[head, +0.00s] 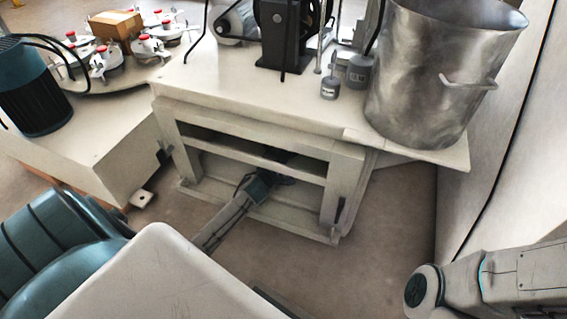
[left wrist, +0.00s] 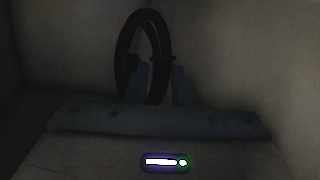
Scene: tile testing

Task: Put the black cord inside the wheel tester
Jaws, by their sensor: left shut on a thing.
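The wheel tester appears to be the pale bench-like machine (head: 250,98) with an open frame below its top. My left arm reaches from below into that frame's dark lower opening, with its wrist between the rails. In the left wrist view, the black cord (left wrist: 125,45) is a looped coil. My left gripper (left wrist: 161,75) is shut on its lower part. The cord is upright in a dim, pale-walled space. Whether it touches a surface cannot be told. In the head view, the cord and fingertips are hidden or too dark to make out. My right gripper is out of frame.
A large metal pot (head: 415,85) stands on the bench's right end, with small grey weights (head: 330,88) beside it. A black-framed device (head: 285,35) stands behind. A round table (head: 105,75) with red-topped fixtures is at left. Rails surround my left wrist closely.

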